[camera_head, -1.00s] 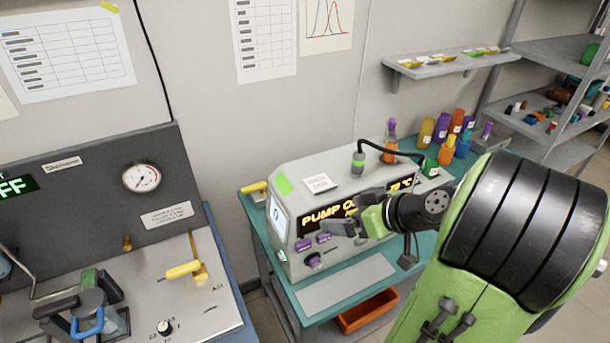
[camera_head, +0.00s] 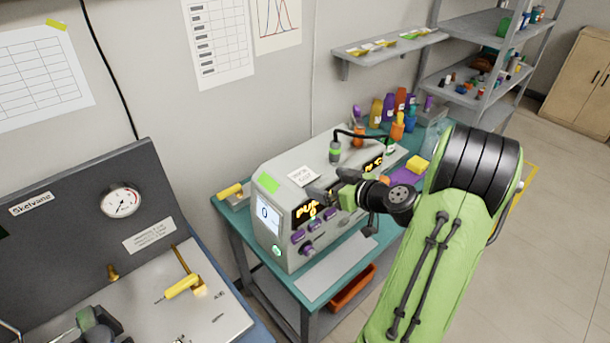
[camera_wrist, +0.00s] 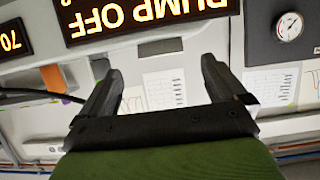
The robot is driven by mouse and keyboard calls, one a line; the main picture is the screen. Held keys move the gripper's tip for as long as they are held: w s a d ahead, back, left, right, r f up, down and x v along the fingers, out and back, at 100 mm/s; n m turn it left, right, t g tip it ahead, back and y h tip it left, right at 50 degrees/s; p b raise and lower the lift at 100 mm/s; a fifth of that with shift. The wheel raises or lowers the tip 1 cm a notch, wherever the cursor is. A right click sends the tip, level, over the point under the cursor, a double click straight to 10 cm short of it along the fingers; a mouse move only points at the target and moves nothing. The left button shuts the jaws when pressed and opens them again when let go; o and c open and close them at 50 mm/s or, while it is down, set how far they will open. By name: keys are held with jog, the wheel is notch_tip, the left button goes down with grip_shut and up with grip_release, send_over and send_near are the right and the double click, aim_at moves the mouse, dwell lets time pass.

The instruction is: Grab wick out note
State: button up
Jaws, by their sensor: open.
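A small white note (camera_head: 302,176) with dark print lies on top of the grey pump machine (camera_head: 285,231), beside a green sticker. Its print is too small to read, so I cannot tell whether it is the wick out note. My gripper (camera_head: 322,195) is in front of the machine's display, close to its upper front edge, and covers part of the lit text. In the wrist view my gripper (camera_wrist: 160,75) has its fingers spread with nothing between them. The display (camera_wrist: 140,12), reading PUMP OFF, is at the top of that view.
The machine stands on a teal table (camera_head: 235,215). A black cable with a green-grey probe (camera_head: 335,151) arches above it. Coloured bottles (camera_head: 389,108) stand behind, near a yellow block (camera_head: 418,164). A gauge panel (camera_head: 90,195) is at left. Open floor (camera_head: 550,210) lies at right.

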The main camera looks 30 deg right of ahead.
aim_at(314, 179)
jog(key=p+x, duration=0.1)
jog(key=x, duration=0.4)
jog(key=shift+a, duration=0.1)
jog(key=shift+s, duration=0.15)
jog(key=shift+c, duration=1.1)
jog(key=c, duration=0.9)
